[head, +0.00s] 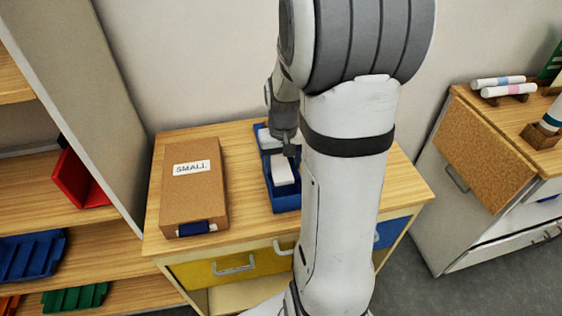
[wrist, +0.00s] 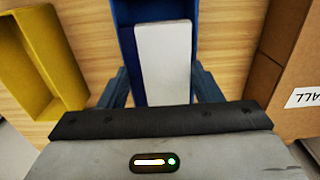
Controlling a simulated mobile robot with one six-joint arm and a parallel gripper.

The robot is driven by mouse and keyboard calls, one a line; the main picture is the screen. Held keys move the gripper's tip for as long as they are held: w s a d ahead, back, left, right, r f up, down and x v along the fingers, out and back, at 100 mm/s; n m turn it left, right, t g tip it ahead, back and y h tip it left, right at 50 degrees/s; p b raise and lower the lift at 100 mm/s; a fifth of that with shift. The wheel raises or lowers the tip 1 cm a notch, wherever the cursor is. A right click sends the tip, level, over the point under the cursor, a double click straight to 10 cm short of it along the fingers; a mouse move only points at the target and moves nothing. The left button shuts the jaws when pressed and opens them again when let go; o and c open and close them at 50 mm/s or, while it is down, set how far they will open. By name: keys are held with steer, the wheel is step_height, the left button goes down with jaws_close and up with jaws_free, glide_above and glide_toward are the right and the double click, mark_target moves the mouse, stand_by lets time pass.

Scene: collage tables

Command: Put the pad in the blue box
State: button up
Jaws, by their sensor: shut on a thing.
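The white pad (wrist: 163,62) lies lengthwise between the two fingers of my gripper (wrist: 161,88) in the wrist view. My gripper is shut on it. In the head view the pad (head: 283,170) is within the outline of the blue box (head: 286,203), below my gripper (head: 289,150). The blue box (wrist: 125,18) shows around the pad in the wrist view. I cannot tell whether the pad touches the box floor. Another white patch (head: 268,138) shows at the far end of the box, partly behind my gripper. My arm hides the right side of the box.
A cardboard box (head: 194,190) marked SMALL stands left of the blue box on the wooden cabinet top (head: 243,225). A dark blue and white item (head: 197,228) is at its front. A yellow box (wrist: 45,60) shows in the wrist view. Bare wood lies between the boxes.

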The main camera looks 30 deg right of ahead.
steer(key=o, duration=1.4)
steer(key=shift+o, duration=0.2)
steer(key=shift+s+r+p, duration=0.1)
steer(key=shift+r+p, duration=2.5)
steer(key=shift+r, duration=0.9)
steer(key=s+a+r+n+t, duration=0.3)
steer(key=s+a+r, duration=0.7)
steer(key=s+a, duration=0.2)
steer(key=shift+a, duration=0.3)
